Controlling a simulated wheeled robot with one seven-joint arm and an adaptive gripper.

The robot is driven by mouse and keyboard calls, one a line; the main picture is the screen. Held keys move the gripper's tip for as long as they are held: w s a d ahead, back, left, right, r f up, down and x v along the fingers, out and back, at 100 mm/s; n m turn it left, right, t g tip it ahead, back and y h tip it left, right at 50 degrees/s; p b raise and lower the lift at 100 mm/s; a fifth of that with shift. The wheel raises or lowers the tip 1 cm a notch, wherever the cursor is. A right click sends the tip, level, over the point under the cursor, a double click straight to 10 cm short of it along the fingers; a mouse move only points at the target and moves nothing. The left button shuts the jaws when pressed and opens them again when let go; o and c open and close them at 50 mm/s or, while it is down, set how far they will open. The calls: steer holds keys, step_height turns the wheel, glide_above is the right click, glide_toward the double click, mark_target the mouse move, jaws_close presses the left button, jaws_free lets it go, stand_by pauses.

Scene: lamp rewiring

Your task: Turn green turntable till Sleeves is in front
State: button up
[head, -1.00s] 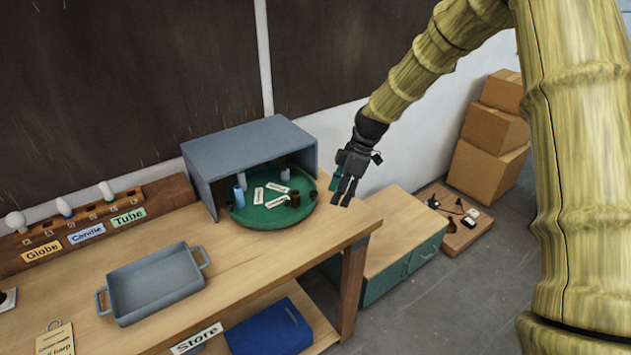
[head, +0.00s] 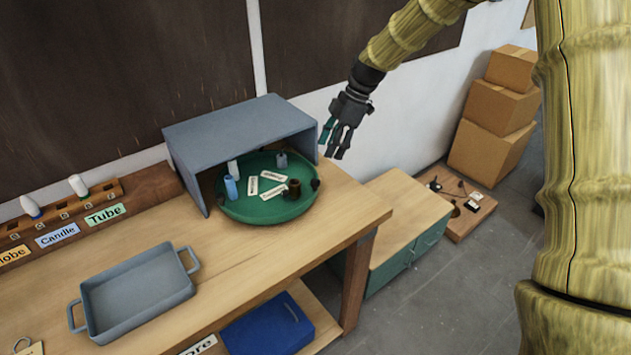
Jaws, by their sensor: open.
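The green turntable (head: 250,212) is a round rimmed tray on the bench, partly under a grey open-front hood (head: 240,127). On it stand a blue cylinder (head: 231,188), a white piece (head: 233,169), a grey piece (head: 282,160), a brown cylinder (head: 294,188) and small dark pieces near the right rim. Several white labels (head: 272,177) lie around its middle; their words are too small to read, so I cannot tell which is Sleeves. My gripper (head: 335,155) is open and empty, pointing down beside the hood's right front edge, apart from the turntable.
A grey two-handled tray (head: 138,290) stands on the bench at front left. A bulb rack (head: 80,209) with Candle and Tube labels is behind it. The hood's side walls flank the turntable. A lower cabinet (head: 395,225) and stacked boxes (head: 495,120) are at right.

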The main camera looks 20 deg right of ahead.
mark_target(316, 181)
steer(key=shift+w+d+p+x, duration=0.15)
steer(key=shift+p+x, duration=0.3)
steer(key=shift+x, duration=1.65)
steer(key=shift+w+d+p+x, duration=0.15)
steer(key=shift+p+x, duration=0.3)
steer(key=shift+x, duration=1.65)
steer(key=shift+w+d+p+x, duration=0.15)
steer(key=shift+p+x, duration=0.3)
steer(key=shift+x, duration=1.6)
steer(key=shift+s+f, duration=0.1)
steer(key=shift+f, duration=0.1)
jaws_close()
